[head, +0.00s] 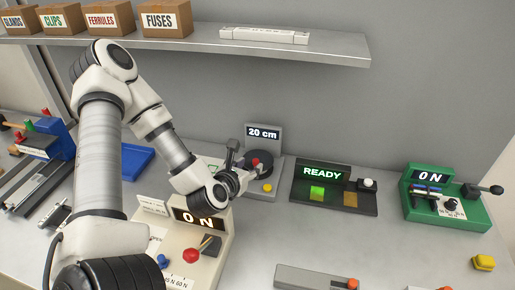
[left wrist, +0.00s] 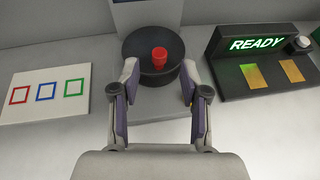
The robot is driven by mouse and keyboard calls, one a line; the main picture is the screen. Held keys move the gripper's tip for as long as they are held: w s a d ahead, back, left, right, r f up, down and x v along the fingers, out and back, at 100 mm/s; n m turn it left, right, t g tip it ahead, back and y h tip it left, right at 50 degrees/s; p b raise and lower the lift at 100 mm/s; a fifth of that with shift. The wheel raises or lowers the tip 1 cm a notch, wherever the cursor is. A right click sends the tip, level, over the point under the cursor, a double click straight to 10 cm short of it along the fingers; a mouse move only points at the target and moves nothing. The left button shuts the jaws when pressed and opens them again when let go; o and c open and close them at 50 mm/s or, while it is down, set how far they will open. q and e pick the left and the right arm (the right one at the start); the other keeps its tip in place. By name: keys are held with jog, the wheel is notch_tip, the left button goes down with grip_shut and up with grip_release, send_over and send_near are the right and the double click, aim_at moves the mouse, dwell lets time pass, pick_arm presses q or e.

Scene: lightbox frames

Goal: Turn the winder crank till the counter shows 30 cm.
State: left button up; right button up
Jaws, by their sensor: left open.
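The winder (head: 277,139) stands at the back middle of the bench, and its counter (head: 263,133) reads 20 cm. Its round dark drum (left wrist: 153,60) carries a red crank knob (left wrist: 159,56), which also shows in the head view (head: 255,163). A yellow button (head: 267,187) sits on the winder's front. My left gripper (head: 243,160) is at the winder; in the left wrist view its two fingers (left wrist: 158,98) are apart, in front of the drum, with the red knob beyond and between them. Nothing is held. My right gripper is not in view.
A READY station (head: 322,173) stands right of the winder. A green 0 N tester (head: 447,212) is farther right, and a cream 0 N tester (head: 215,225) is below my left arm. A card with coloured squares (left wrist: 45,94) lies left of the winder. A shelf (head: 330,47) with boxes hangs above.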

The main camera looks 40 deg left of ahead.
aim_at(255, 161)
pick_arm(q)
jog(key=b, duration=0.1)
jog(key=w+f+b, duration=0.1)
jog(key=b, duration=0.1)
jog(key=shift+a+f, duration=0.25)
jog(key=shift+f, duration=0.05)
jog(key=shift+b+x, duration=0.95)
jog(key=shift+x, duration=0.05)
jog(key=w, duration=0.1)
jog(key=w+p, duration=0.1)
jog(key=shift+w+a, duration=0.3)
jog(key=shift+w, duration=0.1)
jog(key=shift+s+a, duration=0.1)
jog(key=shift+s, duration=0.1)
grip_shut()
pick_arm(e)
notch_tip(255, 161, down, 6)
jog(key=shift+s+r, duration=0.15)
